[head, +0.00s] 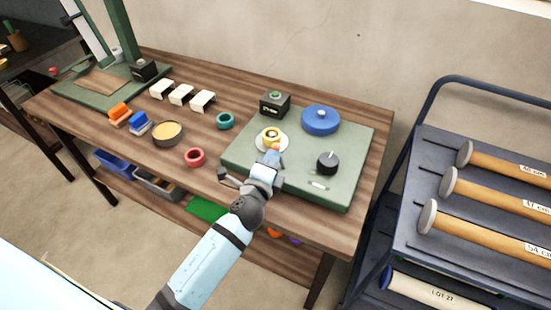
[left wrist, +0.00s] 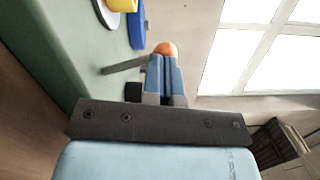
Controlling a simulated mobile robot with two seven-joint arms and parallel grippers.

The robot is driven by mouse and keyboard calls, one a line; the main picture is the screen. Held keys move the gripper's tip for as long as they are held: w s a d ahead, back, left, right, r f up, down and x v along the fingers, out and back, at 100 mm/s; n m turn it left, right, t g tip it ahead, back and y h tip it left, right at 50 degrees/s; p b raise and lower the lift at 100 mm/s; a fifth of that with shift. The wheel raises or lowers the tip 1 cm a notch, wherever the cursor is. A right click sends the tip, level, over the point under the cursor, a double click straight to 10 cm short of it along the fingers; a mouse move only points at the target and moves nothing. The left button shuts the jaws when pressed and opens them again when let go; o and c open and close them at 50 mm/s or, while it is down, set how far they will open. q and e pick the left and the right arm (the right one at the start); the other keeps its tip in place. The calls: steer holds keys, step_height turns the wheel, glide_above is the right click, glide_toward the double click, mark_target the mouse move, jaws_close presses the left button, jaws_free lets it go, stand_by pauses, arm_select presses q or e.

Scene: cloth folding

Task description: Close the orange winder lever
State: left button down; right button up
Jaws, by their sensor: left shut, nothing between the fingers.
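The winder is a green base (head: 335,190) on the table, also at the left of the left wrist view (left wrist: 60,50). It carries a yellow bobbin (head: 270,136) on a white disc, a blue disc (head: 321,120) and a black knob (head: 327,162). The lever's orange tip (head: 275,147) shows just past my left gripper (head: 272,160). In the left wrist view the orange tip (left wrist: 165,49) is at the ends of my shut left fingers (left wrist: 160,60), and a grey bar (left wrist: 124,65) runs left from there. Whether they touch is unclear. My right gripper is not in view.
A black box with a green button (head: 274,104) stands at the base's back edge. Red (head: 195,157) and teal (head: 225,121) rings and a round tin (head: 168,133) lie left of the base. A cart with rolls (head: 490,210) stands right of the table.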

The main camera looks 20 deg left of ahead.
arm_select(q)
steer(key=shift+a+f+n, duration=0.15)
steer(key=shift+a+n, duration=0.3)
steer(key=shift+n, duration=0.35)
steer(key=shift+a+n, duration=0.2)
steer(key=shift+n, duration=0.1)
steer(key=shift+f, duration=0.1)
stand_by(0.4)
